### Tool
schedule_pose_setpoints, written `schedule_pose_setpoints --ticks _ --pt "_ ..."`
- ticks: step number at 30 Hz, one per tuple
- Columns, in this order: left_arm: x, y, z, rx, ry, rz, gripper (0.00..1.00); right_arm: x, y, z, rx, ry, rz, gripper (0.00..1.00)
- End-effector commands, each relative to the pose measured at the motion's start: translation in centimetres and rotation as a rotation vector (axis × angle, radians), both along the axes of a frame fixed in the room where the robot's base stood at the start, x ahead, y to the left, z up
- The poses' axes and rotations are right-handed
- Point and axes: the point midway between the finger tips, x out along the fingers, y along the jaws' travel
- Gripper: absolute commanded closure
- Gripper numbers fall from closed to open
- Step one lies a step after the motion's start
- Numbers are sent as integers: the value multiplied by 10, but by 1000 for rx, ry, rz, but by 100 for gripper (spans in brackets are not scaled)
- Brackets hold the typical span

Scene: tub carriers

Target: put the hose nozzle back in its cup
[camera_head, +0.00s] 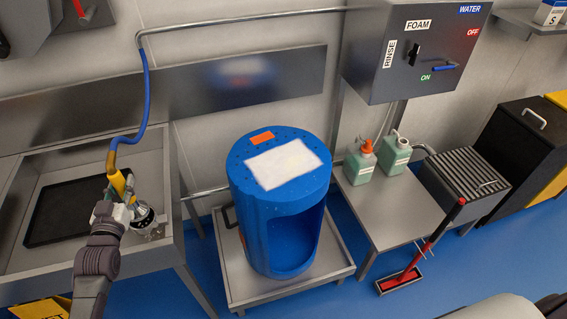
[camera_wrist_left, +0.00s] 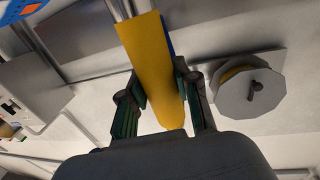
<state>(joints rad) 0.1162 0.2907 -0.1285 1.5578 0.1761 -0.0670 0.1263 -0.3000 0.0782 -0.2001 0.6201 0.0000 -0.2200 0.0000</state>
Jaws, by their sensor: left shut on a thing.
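The hose nozzle (camera_head: 119,184) is yellow, with a blue hose (camera_head: 150,100) running up from it to the wall pipe. My left gripper (camera_head: 135,212) is shut on the nozzle above the right side of the steel sink. In the left wrist view the yellow nozzle (camera_wrist_left: 153,70) sits between the two fingers of the left gripper (camera_wrist_left: 163,105). My right gripper is not in view.
A blue tub (camera_head: 250,215) with a white panel on top stands on a steel platform (camera_head: 240,297). A steel sink (camera_head: 90,268) holds a black mat (camera_head: 60,215). A side table (camera_head: 385,215) bears two green bottles. A grey wall control box (camera_head: 400,65) hangs behind.

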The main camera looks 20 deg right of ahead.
Motion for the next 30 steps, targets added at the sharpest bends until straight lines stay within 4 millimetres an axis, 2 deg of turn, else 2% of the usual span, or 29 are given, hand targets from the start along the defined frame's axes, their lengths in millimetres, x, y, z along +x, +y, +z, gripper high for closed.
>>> schedule_pose_setpoints --ticks 7,30 --pt "1 0 1 -1 -7 0 100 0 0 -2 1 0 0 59" --pt "1 0 -20 -1 -8 -1 100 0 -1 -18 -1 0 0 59"
